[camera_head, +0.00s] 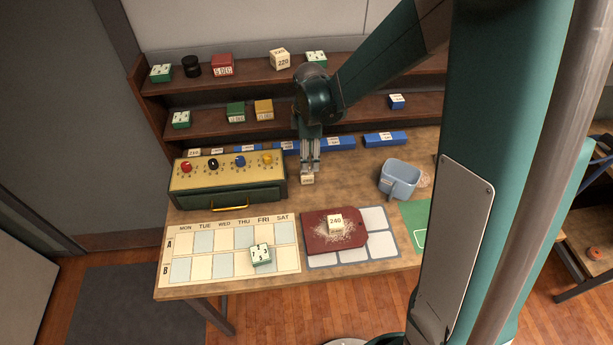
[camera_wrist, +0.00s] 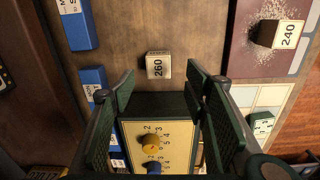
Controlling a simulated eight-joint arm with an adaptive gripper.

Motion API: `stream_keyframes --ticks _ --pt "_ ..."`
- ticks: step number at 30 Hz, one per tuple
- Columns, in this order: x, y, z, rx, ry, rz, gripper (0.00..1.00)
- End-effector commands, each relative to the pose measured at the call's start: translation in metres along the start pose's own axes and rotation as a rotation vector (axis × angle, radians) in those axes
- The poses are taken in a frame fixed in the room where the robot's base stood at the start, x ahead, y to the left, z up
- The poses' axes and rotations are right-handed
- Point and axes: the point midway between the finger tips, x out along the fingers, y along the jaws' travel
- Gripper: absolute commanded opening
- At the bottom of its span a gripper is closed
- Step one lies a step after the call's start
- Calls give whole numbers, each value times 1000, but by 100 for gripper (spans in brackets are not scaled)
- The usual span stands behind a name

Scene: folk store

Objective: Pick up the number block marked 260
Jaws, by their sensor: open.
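The number block marked 260 (camera_wrist: 158,65) is a small cream block on the wooden table in the wrist view, just ahead of my fingertips. In the head view the block (camera_head: 307,180) stands directly below my gripper (camera_head: 310,165), right of the yellow-topped box. In the wrist view my gripper (camera_wrist: 160,88) is open, its two fingers spread to either side of the block's line, with nothing between them. The fingers partly hide the block in the head view. I cannot tell the exact height of the fingertips above the table.
The yellow-topped box with knobs (camera_head: 227,172) stands close to the left. Blue bars (camera_head: 335,143) lie along the back. A blue bin (camera_head: 399,178) stands to the right. A block marked 240 (camera_head: 336,223) sits on a red board (camera_head: 316,240) in front. Shelves (camera_head: 256,70) rise behind.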

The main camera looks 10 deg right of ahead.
Motion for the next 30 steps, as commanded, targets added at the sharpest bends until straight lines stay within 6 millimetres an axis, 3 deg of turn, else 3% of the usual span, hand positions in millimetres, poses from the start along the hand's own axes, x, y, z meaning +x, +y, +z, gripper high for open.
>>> stream_keyframes --ticks 6,20,30 --pt "20 5 -6 -56 -4 -21 46" --pt "23 6 -6 -64 -5 -25 46" --pt "44 6 -6 -63 -5 -25 46"
